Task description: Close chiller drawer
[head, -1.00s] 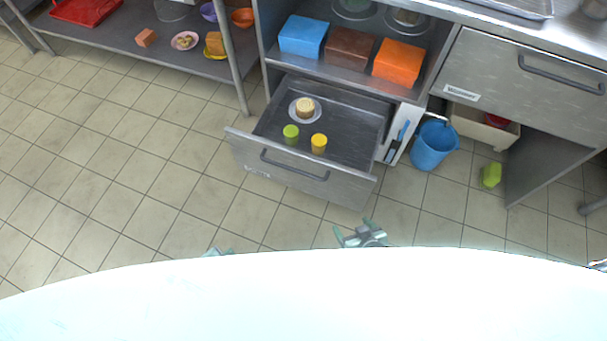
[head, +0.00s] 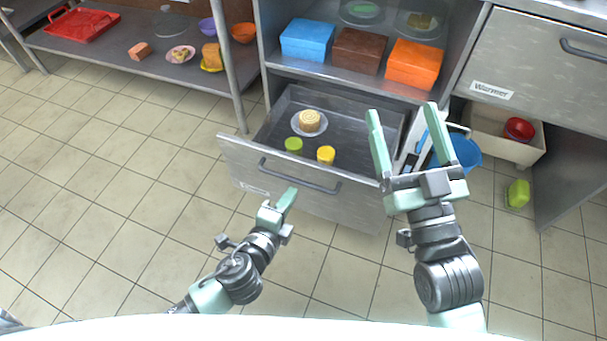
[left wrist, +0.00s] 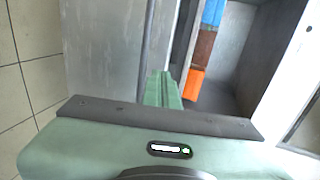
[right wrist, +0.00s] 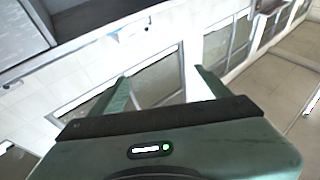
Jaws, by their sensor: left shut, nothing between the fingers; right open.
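The chiller drawer (head: 225,150) is pulled out below the open shelf, its grey front with a dark bar handle (head: 300,176) facing me. In it are a plate with a pale round cake (head: 309,121), a green-lidded jar (head: 293,145) and a yellow-lidded jar (head: 326,155). My left gripper (head: 289,196) is shut and empty, in front of the drawer and just below the handle in the head view; I cannot tell whether it touches. The drawer front also shows in the left wrist view (left wrist: 105,50). My right gripper (head: 405,125) is open and empty, by the drawer's right end.
Blue, brown and orange boxes (head: 415,65) stand on the shelf above. A blue bucket (head: 465,152), a beige bin (head: 530,148) and a green item (head: 518,194) are at the right. The tiled floor at the left is clear.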

